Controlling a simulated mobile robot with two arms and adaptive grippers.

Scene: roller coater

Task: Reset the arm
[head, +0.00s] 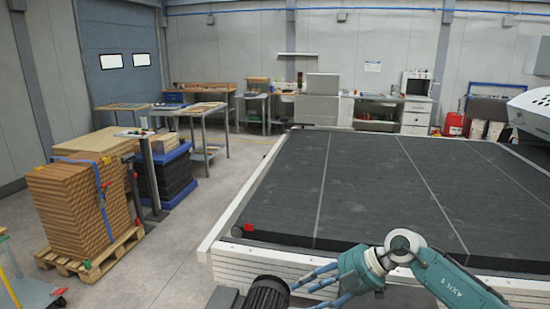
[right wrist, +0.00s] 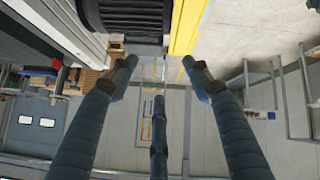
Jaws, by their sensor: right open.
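My right arm, teal with a grey joint, comes in from the lower right of the head view. Its right gripper (head: 305,280) points left, low in front of the conveyor's near edge. In the right wrist view the gripper (right wrist: 159,82) has its blue-grey fingers spread apart, with nothing between them. A black ribbed cylinder (head: 268,294), like a motor, sits just left of the fingertips in the head view. It also shows at the top of the right wrist view (right wrist: 125,18), near the fingertips; I cannot tell the exact gap. My left gripper is not in view.
The wide dark conveyor bed (head: 375,185) with a pale frame fills the right and middle. A small red item (head: 249,228) is at its near left corner. A pallet of stacked boards (head: 75,210) stands left. Open grey floor (head: 180,255) lies between them.

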